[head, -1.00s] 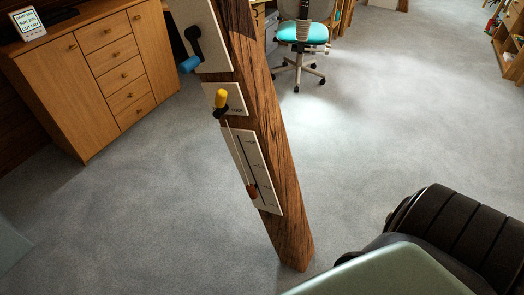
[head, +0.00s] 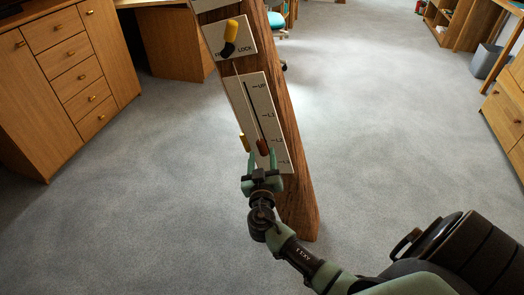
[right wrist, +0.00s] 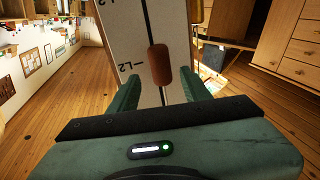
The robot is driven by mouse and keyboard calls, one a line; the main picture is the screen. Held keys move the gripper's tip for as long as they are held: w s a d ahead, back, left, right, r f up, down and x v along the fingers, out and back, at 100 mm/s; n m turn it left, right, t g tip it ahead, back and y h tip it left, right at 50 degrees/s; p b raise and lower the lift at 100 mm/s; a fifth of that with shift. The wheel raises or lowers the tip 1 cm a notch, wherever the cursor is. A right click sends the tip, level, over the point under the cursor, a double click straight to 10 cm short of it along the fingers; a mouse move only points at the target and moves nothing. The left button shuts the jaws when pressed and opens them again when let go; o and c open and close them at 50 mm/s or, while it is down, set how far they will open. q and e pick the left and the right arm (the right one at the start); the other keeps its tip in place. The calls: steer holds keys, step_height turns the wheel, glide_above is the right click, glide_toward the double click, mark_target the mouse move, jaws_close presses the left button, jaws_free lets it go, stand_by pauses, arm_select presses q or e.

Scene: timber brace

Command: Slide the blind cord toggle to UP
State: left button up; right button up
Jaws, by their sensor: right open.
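The cord toggle (head: 263,146) is a reddish-brown knob on a dark vertical slot in a pale plate (head: 257,103) on the timber brace. Printed marks run from UP at the top down to L3. The toggle sits low on the slot, close to the L2 mark. It also shows in the right wrist view (right wrist: 160,66). My right gripper (head: 261,155) is open, with one green finger on each side of the toggle's lower part. Whether a finger touches it, I cannot tell. My left gripper is out of view.
The timber brace (head: 297,205) leans across the middle. Above the slot plate is a LOCK plate with a yellow-handled lever (head: 231,33). A small yellow piece (head: 244,142) hangs just left of the toggle. A wooden cabinet (head: 35,110) stands left; carpet around the brace is clear.

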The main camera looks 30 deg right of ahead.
mark_target(262, 149)
steer(key=shift+x, duration=1.8)
steer(key=shift+a, duration=0.1)
jaws_close()
